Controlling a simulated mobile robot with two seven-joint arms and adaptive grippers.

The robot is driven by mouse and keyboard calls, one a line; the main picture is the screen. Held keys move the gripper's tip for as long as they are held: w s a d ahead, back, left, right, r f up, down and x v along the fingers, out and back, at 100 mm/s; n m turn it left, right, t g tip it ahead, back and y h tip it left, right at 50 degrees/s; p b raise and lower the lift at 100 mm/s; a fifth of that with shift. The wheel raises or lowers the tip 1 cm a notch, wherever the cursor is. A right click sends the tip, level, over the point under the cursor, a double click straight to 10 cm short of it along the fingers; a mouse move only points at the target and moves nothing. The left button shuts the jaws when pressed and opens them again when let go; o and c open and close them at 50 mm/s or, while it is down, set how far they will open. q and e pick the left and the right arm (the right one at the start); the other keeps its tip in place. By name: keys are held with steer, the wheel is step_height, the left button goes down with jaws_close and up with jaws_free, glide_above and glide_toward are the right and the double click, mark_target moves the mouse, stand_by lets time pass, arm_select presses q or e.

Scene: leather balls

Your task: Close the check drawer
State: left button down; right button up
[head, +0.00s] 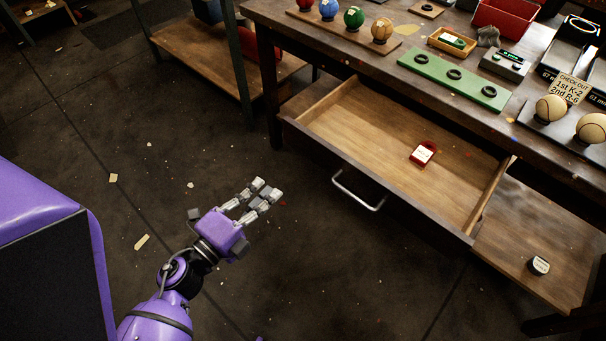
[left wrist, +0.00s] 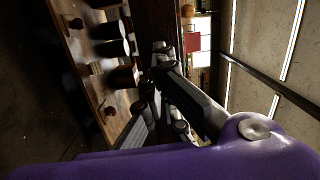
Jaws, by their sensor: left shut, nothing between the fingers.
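The check drawer (head: 385,150) is a wide wooden drawer under the workbench, pulled far out. A small red item with a white label (head: 423,154) lies inside it. The drawer's metal handle (head: 358,192) is on the front face. My left gripper (head: 268,191) is shut and empty, to the left of the handle and apart from it. The left wrist view also shows my left gripper's fingers (left wrist: 160,95); the drawer cannot be made out there. My right gripper is not in view.
The workbench top (head: 350,58) holds several balls, a green board (head: 455,80) with black rings and a red bin (head: 508,18). A lower shelf (head: 515,240) lies right of the drawer. Another table (head: 190,55) stands at the back left. The floor before the drawer is mostly clear.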

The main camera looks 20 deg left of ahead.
arm_select(q)
steer(key=d+m+h, duration=0.1)
steer(key=d, duration=0.1)
steer(key=p, duration=0.1)
glide_toward(319, 155)
steer(key=shift+m+h, duration=0.3)
steer(key=shift+m, duration=0.1)
steer(key=x, duration=0.6)
steer(key=shift+a+r, duration=0.1)
steer(key=shift+r, duration=0.05)
steer(key=shift+w, duration=0.45)
